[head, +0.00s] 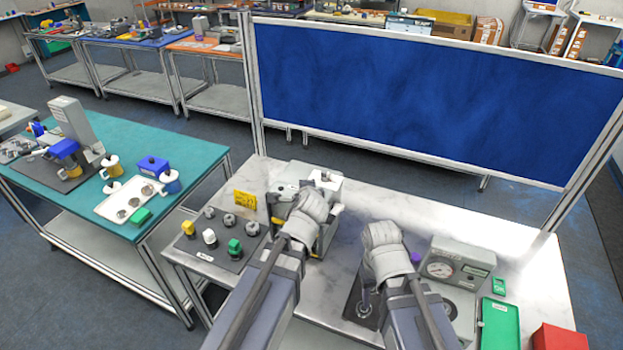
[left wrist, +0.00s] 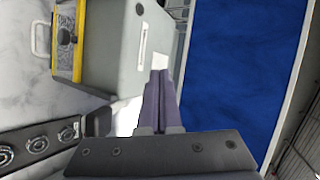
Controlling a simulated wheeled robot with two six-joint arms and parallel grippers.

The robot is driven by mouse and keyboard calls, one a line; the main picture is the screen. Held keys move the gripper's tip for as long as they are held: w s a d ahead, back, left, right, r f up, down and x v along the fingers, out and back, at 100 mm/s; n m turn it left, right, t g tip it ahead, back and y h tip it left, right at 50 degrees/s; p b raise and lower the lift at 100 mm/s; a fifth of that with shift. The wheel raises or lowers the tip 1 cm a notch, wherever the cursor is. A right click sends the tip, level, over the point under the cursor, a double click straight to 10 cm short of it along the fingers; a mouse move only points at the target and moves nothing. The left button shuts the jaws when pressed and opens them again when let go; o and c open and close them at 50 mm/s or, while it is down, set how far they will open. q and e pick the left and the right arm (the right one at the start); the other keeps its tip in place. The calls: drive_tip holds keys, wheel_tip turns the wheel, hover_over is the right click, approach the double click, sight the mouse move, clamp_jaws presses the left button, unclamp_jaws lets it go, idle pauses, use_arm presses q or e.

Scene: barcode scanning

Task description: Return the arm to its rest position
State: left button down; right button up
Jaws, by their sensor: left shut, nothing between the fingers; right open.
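My left arm reaches over the marble-topped bench (head: 215,270) in the head view, and its wrist covers part of a grey boxy machine (head: 328,232). In the left wrist view my left gripper (left wrist: 161,78) has its two fingers together with nothing between them. They point past a grey housing (left wrist: 115,45) with a yellow-edged panel, in front of the blue screen. My right gripper (head: 367,292) is low over a small dark plate (head: 357,312) at the front of the bench. It is open, and its fingers are partly hidden by my wrist.
A gauge unit (head: 460,268), a green case (head: 499,325) and a red box (head: 557,341) stand at the right. A blue screen (head: 430,95) closes the back. A teal table (head: 120,135) stands further left.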

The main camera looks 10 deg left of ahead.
use_arm(q)
drive_tip(key=s+d+f+n+g+b, duration=0.3)
drive_tip(key=s+f+g+b, duration=0.1)
drive_tip(key=s+f, duration=0.3)
drive_tip(key=s+d+f+n+g+h+b, duration=0.1)
drive_tip(key=s+d+f+n+g+b, duration=0.3)
drive_tip(key=s+f+b, duration=0.3)
drive_tip(key=s+d+f+n+g+h+b, duration=0.1)
drive_tip(key=s+d+f+n+g+b, duration=0.2)
drive_tip(key=s+f, duration=0.6)
wheel_tip(320, 180, down, 4)
drive_tip(key=n+g+b, duration=0.1)
drive_tip(key=b, duration=0.1)
drive_tip(key=shift+s+d+b, duration=0.2)
drive_tip(key=shift+b, duration=0.2)
drive_tip(key=shift+f, duration=0.1)
